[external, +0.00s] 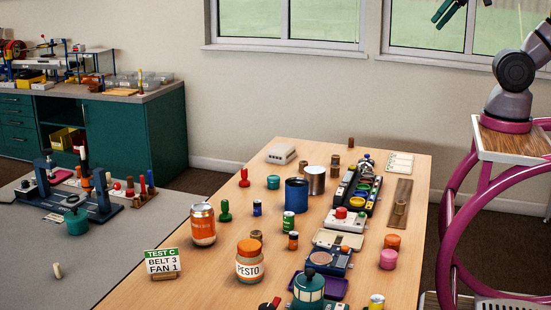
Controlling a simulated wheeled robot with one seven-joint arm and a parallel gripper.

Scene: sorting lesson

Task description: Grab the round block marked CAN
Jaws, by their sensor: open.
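No block with a readable CAN mark shows in the external view; most small labels are too small to read. Small round pieces on the wooden table include a pink one (388,260), an orange one (392,242), a teal one (273,182) and a small dark blue one (257,208). A green can-like piece with a pale label (289,222) stands mid-table, and a larger orange can (203,225) stands at the left edge. My gripper (446,12), with dark green fingers, is at the top right, partly cut off, open and high above and away from the table pieces.
The wooden table (160,290) is crowded. A PESTO jar (249,268), a TEST C sign (161,262), a blue cup (296,195), a metal tin (315,181) and a long dark tray (343,192) stand on it. Bare wood shows along the left front.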

